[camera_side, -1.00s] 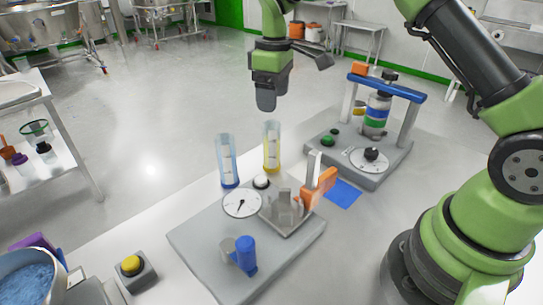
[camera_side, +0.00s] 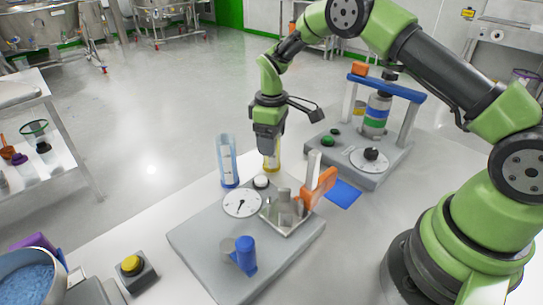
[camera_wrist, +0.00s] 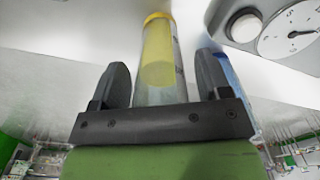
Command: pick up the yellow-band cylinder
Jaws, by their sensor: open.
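The yellow-band cylinder (camera_side: 272,164) is a clear tube with a yellow base, standing upright behind the grey device. In the side view its upper part is hidden by my gripper (camera_side: 268,148), which has come down over it. In the wrist view the cylinder (camera_wrist: 159,60) runs between the two dark fingers of my gripper (camera_wrist: 160,82). The fingers are open, with a visible gap on either side of the tube. The blue-band cylinder (camera_side: 228,162) stands just left of my gripper; part of it shows beside the right finger in the wrist view (camera_wrist: 222,62).
The grey device (camera_side: 205,250) with a dial (camera_side: 242,204), metal tray and orange handle (camera_side: 320,188) stands in front. A second device with a blue crossbar (camera_side: 385,87) stands behind right. A yellow button box (camera_side: 133,270) is at front left. A blue square (camera_side: 343,194) lies between the devices.

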